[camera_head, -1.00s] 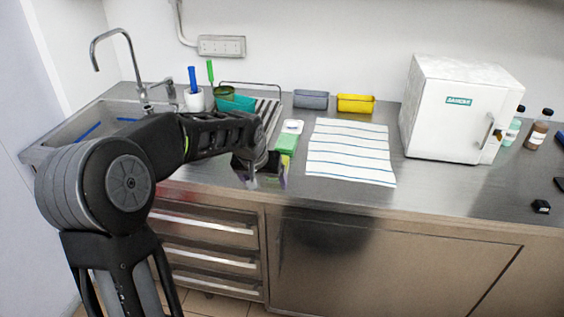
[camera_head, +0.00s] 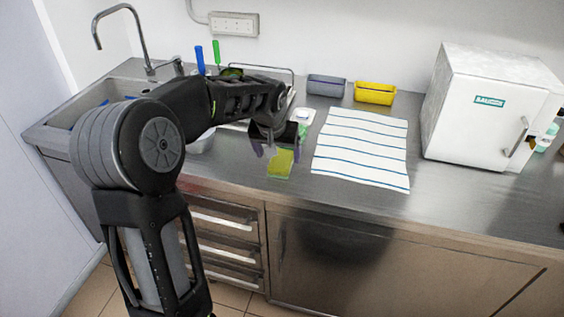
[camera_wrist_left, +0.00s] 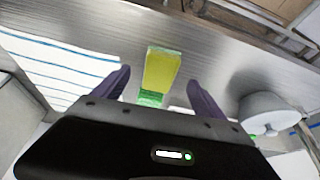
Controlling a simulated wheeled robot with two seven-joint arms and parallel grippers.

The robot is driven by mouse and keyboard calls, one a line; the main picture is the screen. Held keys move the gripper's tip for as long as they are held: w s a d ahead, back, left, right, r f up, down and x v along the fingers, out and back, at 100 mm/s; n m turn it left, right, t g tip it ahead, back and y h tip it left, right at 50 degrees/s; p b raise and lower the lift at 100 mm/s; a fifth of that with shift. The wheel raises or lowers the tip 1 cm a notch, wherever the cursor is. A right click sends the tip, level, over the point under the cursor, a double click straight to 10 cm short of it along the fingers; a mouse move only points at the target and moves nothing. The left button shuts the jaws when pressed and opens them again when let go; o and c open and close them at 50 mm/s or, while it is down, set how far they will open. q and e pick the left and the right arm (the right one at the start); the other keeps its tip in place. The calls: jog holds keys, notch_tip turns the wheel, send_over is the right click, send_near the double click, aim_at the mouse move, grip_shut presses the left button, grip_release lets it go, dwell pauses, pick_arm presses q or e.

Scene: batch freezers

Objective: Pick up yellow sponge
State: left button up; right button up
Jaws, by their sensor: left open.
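The yellow sponge (camera_head: 280,162) is near the front edge of the steel counter, left of the striped cloth. In the left wrist view the sponge (camera_wrist_left: 161,70) shows a yellow face with a green end closest to the gripper. My left gripper (camera_head: 275,150) is open just above and behind the sponge in the head view. In the wrist view its two purple fingers (camera_wrist_left: 159,82) stand apart on either side of the sponge's near end, with gaps between. I cannot tell how high the fingers are above the counter. My right gripper is not in view.
A striped cloth (camera_head: 361,148) lies to the right. A grey bin (camera_head: 326,86) and a yellow bin (camera_head: 375,93) stand at the back wall. A white box-shaped appliance (camera_head: 485,110) stands further right. The sink (camera_head: 68,118) is at the left. A small white item (camera_head: 306,116) lies behind the sponge.

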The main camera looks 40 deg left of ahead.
aim_at(280, 163)
pick_arm(q)
jog(key=shift+w+a+f, duration=0.15)
jog(key=shift+f, duration=0.35)
jog(key=shift+w+f, duration=0.1)
jog(key=shift+f, duration=0.1)
jog(key=p+x, duration=0.1)
jog(key=x, duration=0.2)
jog(key=shift+w+a+f+p, duration=0.2)
jog(key=shift+w+p, duration=0.05)
jog(key=shift+p, duration=0.1)
jog(key=shift+w+a+f, duration=0.1)
jog(key=shift+w+f, duration=0.1)
jog(key=shift+f, duration=0.35)
jog(key=shift+c, duration=0.3)
